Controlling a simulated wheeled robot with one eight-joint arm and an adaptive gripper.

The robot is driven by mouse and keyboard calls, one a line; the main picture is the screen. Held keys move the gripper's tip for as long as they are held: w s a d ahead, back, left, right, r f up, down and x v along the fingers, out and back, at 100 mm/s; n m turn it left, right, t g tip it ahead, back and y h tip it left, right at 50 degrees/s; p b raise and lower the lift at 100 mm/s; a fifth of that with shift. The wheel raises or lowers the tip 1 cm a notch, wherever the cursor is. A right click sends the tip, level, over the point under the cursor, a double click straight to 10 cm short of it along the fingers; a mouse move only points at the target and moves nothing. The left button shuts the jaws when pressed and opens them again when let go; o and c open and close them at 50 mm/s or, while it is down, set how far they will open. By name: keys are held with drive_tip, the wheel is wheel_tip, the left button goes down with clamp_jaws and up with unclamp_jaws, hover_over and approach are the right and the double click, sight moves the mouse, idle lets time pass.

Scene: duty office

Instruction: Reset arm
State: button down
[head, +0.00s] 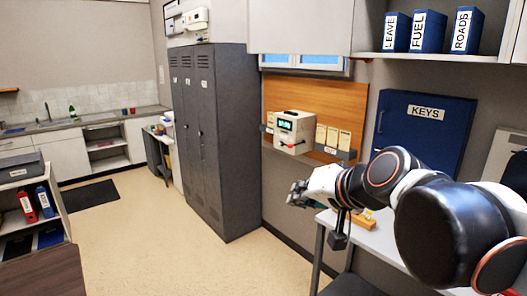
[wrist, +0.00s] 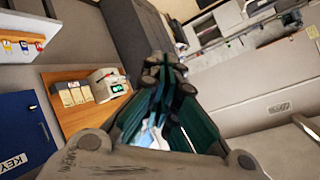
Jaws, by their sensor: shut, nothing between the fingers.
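My arm reaches in from the right in the head view. My gripper (head: 297,198) hangs in the air in front of the wall, below and beside a cream time clock (head: 294,132) with a green display. In the wrist view my gripper (wrist: 172,72) is shut, its dark green fingers together with nothing held between them. The wrist view is tilted, and the time clock (wrist: 108,85) shows there to the left of the fingers, apart from them.
A wooden board (head: 343,104) holds card racks (head: 335,152). A blue KEYS cabinet (head: 424,130) hangs above a pale desk (head: 378,240), close to my arm. Grey lockers (head: 213,140) stand left of it. The floor (head: 140,240) at centre left is clear.

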drive_tip(key=s+d+f+g+h+b, duration=0.1)
drive_tip(key=s+d+f+h+b, duration=0.1)
drive_tip(key=f, duration=0.7)
drive_tip(key=s+d+f+n+g+h+b, duration=0.1)
drive_tip(key=s+d+f+b, duration=0.3)
drive_tip(key=s+f, duration=0.5)
drive_tip(key=s+d+f+n+g+h+b, duration=0.1)
drive_tip(key=s+d+f+b, duration=0.3)
drive_tip(key=f, duration=0.6)
drive_tip(key=shift+s+d+h, duration=0.65)
drive_tip(key=shift+d+h, duration=0.15)
drive_tip(key=shift+d, duration=0.45)
